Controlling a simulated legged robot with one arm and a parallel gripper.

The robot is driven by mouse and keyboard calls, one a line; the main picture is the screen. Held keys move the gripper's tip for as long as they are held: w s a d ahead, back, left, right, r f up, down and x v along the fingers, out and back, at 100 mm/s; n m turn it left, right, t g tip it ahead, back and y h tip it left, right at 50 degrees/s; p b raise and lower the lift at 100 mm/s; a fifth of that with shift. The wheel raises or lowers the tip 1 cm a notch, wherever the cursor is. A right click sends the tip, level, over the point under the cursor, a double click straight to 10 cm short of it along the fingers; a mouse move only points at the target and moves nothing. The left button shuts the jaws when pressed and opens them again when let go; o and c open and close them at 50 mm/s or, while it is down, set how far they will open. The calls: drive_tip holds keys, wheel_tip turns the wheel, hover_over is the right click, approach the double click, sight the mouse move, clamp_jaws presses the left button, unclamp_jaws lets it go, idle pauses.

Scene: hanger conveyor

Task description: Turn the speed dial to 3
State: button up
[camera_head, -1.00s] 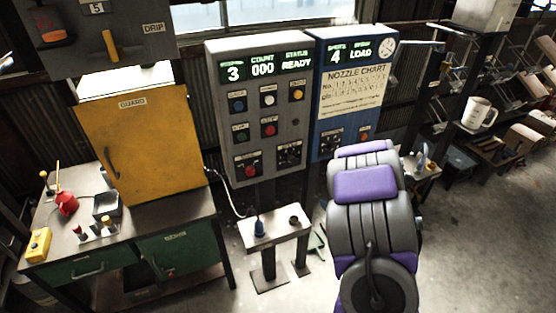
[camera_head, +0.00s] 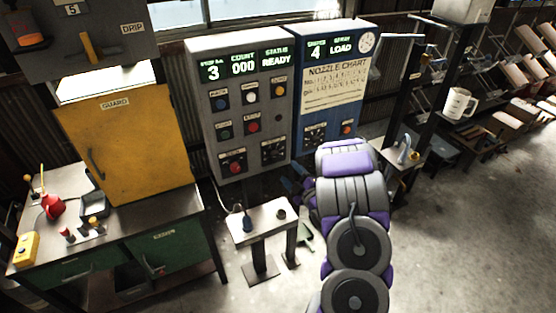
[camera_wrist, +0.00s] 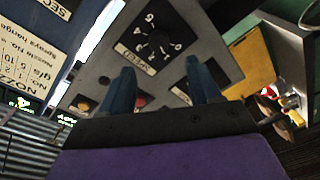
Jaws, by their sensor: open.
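A black dial with a ring of white numbers (camera_wrist: 158,45) is on the grey panel's face, upside down in the wrist view. In the head view a small dial (camera_head: 273,150) is at the grey panel's lower right. A similar dial (camera_head: 316,134) is low on the blue panel. My gripper (camera_wrist: 164,85) is open and empty. Its two blue fingers point toward the grey panel, apart from the dial. In the head view my arm hides most of the gripper.
The grey panel (camera_head: 205,105) has several coloured buttons and a display reading 3, 000, READY. The blue panel (camera_head: 318,120) stands to its right, with a nozzle chart. A small stand (camera_head: 262,222) is below. A workbench (camera_head: 120,225) with a yellow guard (camera_head: 135,130) is left.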

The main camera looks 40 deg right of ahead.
sight(276, 157)
drive_tip(key=w, duration=0.3)
drive_tip(key=w+d, duration=0.1)
drive_tip(key=w, duration=0.5)
drive_tip(key=shift+d, duration=0.2)
drive_tip(key=c, duration=1)
